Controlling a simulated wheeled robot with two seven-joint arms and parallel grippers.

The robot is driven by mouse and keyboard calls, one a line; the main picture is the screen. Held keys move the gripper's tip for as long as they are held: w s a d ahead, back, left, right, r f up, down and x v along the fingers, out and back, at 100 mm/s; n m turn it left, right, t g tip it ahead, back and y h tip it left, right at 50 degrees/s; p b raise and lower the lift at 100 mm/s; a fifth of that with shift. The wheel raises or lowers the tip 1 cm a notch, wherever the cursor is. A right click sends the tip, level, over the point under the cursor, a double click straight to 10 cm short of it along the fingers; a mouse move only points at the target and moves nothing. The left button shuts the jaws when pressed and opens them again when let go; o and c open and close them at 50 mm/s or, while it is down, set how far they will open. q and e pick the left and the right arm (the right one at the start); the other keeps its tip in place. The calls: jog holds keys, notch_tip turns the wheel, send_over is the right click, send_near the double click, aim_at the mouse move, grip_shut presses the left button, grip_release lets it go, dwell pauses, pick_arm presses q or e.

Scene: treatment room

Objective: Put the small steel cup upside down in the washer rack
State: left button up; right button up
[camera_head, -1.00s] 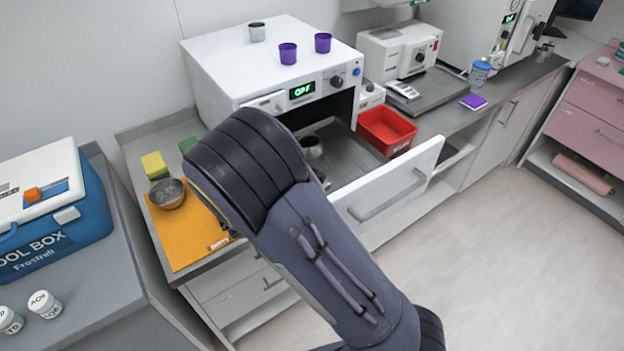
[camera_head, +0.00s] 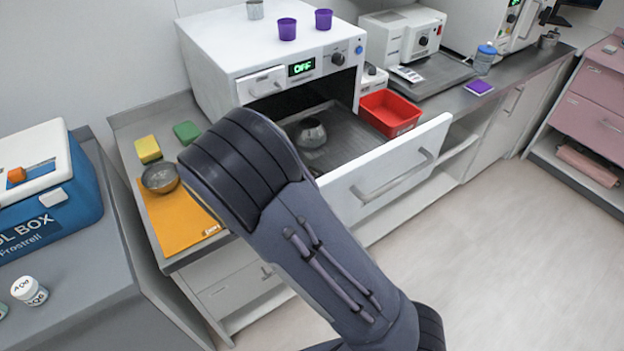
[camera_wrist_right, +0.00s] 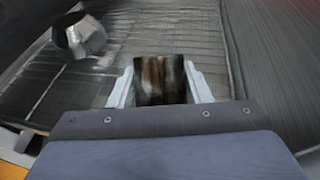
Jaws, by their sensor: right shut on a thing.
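In the right wrist view a small steel cup (camera_wrist_right: 160,80), shiny with brown reflections, sits between the two pale fingers of my right gripper (camera_wrist_right: 162,84), which is shut on it. I cannot tell which way up the cup is. In the head view my right arm hides this gripper and the cup. The washer rack (camera_head: 352,135) is a dark ribbed tray inside the pulled-out white drawer; it also shows below the gripper in the right wrist view (camera_wrist_right: 60,95). A rounded steel vessel (camera_head: 310,133) stands in the rack. My left gripper is not in view.
A red bin (camera_head: 390,112) stands at the rack's right side. Two purple cups (camera_head: 287,28) and a grey cup (camera_head: 255,10) stand on the washer (camera_head: 220,50). A steel bowl (camera_head: 159,178) and yellow sponge (camera_head: 147,148) are left, near an orange mat (camera_head: 180,222).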

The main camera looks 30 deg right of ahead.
jog(key=shift+f, duration=0.4)
jog(key=o, duration=1)
jog(key=shift+o, duration=0.2)
jog(key=b+v, duration=0.1)
jog(key=v, duration=0.6)
jog(key=shift+a+r, duration=0.15)
jog(key=shift+a, duration=0.25)
jog(key=shift+s, duration=0.1)
